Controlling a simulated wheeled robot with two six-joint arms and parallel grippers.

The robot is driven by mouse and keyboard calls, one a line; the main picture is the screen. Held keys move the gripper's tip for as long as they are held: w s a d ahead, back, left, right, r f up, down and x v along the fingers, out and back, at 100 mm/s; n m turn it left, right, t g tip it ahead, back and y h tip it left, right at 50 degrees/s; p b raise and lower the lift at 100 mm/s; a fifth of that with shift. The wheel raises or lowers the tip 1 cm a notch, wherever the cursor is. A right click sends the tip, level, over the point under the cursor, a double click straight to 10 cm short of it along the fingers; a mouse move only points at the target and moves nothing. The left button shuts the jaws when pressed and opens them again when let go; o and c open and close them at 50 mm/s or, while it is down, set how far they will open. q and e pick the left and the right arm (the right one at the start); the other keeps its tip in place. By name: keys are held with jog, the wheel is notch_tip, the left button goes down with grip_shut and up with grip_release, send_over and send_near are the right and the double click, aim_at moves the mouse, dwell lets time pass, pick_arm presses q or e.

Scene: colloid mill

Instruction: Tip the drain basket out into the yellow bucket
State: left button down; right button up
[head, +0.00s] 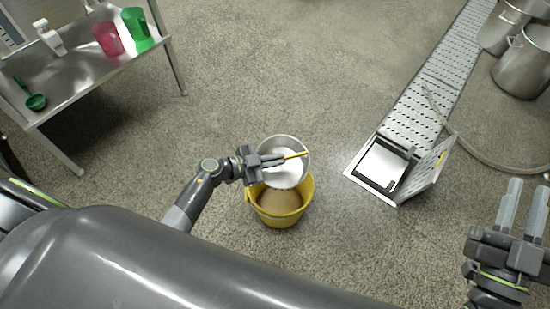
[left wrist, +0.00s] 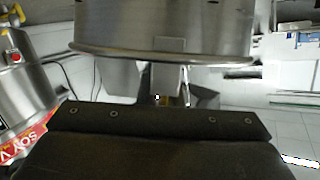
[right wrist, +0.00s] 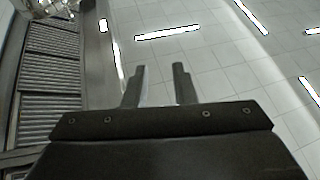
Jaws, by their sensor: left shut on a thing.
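The drain basket (head: 286,180) is a round metal basket with a pale inside. It is tilted above the yellow bucket (head: 282,218), over the bucket's back rim. The bucket stands on the floor with brown matter inside. My left gripper (head: 278,159) is shut on the basket's handle, which has a yellow end. In the left wrist view the basket's metal side and rim (left wrist: 165,50) fill the upper middle, and its contents are hidden there. My right gripper (head: 520,212) is at the lower right, open and empty; its fingers also show apart in the right wrist view (right wrist: 158,88).
A perforated floor drain (head: 430,90) runs up the right, with an open pit (head: 382,165) and a raised grate (head: 430,165). A hose (head: 480,155) lies beside it. Metal pots (head: 523,65) stand far right. A steel table (head: 85,75) with jugs stands upper left.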

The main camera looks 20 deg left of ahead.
pick_arm(q)
jog(key=shift+r+p, duration=0.3)
jog(key=shift+p, duration=0.25)
jog(key=shift+r+n+p, duration=0.1)
jog(key=shift+n+p, duration=0.3)
jog(key=shift+p, duration=0.15)
pick_arm(e)
notch_tip(320, 180, down, 14)
jog(key=f+m+g, duration=0.1)
jog(key=m+g, duration=0.1)
jog(key=g, duration=0.7)
pick_arm(q)
jog(key=shift+r+g+p, duration=0.1)
jog(key=shift+g+p, duration=0.2)
jog(key=shift+p, duration=0.25)
jog(key=p, duration=0.1)
jog(key=n+p, duration=0.1)
jog(key=p, duration=0.1)
jog(key=shift+r+n+g, duration=0.25)
jog(key=shift+n+g, duration=0.05)
pick_arm(e)
jog(key=s+a+f+g+y, duration=0.2)
jog(key=s+f+g, duration=0.8)
jog(key=s, duration=0.3)
jog(key=shift+s+f+g, duration=0.25)
jog(key=shift+f+g, duration=0.05)
jog(key=shift+f, duration=0.5)
